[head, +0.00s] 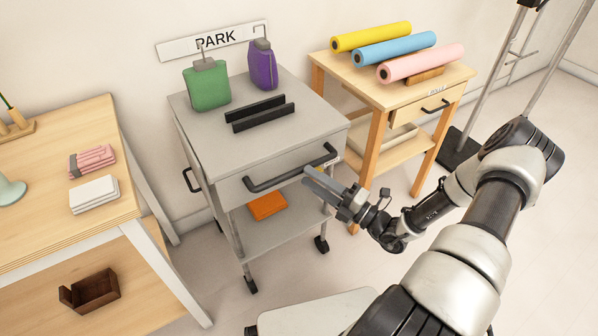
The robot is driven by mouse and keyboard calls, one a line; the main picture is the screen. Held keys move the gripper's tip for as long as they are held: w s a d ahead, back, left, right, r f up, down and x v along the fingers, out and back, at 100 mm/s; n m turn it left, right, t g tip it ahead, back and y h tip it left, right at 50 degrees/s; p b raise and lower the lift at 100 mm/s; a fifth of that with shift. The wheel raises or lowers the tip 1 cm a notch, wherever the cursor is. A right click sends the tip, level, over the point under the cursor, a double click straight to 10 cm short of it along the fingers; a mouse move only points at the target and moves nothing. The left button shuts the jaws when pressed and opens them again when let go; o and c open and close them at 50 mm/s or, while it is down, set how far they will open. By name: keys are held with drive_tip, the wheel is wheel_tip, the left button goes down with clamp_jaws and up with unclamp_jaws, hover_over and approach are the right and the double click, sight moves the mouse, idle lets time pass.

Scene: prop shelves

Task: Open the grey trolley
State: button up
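The grey trolley (206,138) stands against the wall on castors. Its drawer front (236,190) looks flush with the body, with a dark bar handle (290,171) across it. My gripper (308,178) is in front of the drawer, just below the right part of the handle. Its two fingers point left towards the trolley and look parted, with nothing seen between them. Whether a finger touches the handle or drawer front cannot be told.
On the trolley top are a green jug (207,87), a purple jug (263,67) and black rails (262,117). An orange item (267,206) lies on its lower shelf. A wooden table (55,150) is left; a wooden stand (375,95) with rolls is right.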

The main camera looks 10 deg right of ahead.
sight(299, 168)
drive_tip(key=x, duration=0.5)
clamp_jaws()
